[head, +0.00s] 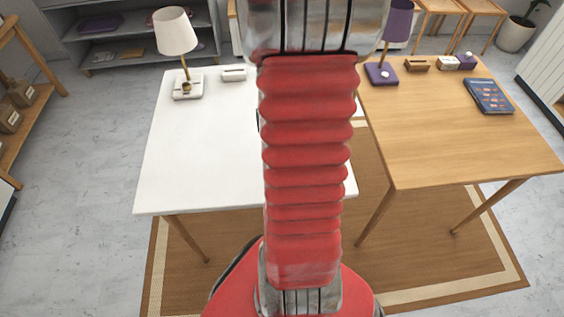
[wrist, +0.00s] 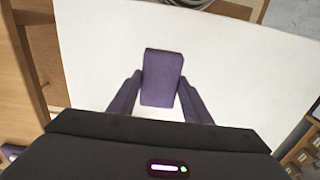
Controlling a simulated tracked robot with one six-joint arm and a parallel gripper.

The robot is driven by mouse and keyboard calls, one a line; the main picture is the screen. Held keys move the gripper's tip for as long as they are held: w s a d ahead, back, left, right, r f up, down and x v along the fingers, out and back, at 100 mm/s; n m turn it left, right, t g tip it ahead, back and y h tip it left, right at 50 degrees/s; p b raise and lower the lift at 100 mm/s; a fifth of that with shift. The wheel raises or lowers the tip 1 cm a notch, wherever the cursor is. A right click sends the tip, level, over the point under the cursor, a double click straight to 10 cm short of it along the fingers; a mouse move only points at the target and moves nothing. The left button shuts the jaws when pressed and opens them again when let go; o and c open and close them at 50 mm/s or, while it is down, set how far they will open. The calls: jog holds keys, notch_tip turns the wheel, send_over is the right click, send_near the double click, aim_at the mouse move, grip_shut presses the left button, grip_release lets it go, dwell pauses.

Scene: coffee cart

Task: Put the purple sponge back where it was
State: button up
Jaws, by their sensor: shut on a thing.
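The purple sponge (wrist: 162,77) is a rectangular block in the middle of the wrist view. My gripper (wrist: 161,92) is shut on it, with one dark finger against each side. Behind the sponge in that view is the white table top (wrist: 95,55); whether the sponge touches it or is held above it, I cannot tell. In the head view my arm hides the gripper and the sponge. The white table (head: 190,140) stands left of my arm, and the wooden table (head: 450,135) stands right of it.
On the white table are a lamp with a cream shade (head: 175,32) and a small light block (head: 234,74). On the wooden table are a purple lamp (head: 397,22), a brown holder (head: 417,64) and a dark tablet-like item (head: 488,96). Both table fronts are clear.

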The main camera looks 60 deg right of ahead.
jog(key=shift+f, duration=1.45)
jog(key=shift+f, duration=2.1)
jog(key=o, duration=1)
notch_tip(320, 180, up, 12)
jog(key=shift+r, duration=0.1)
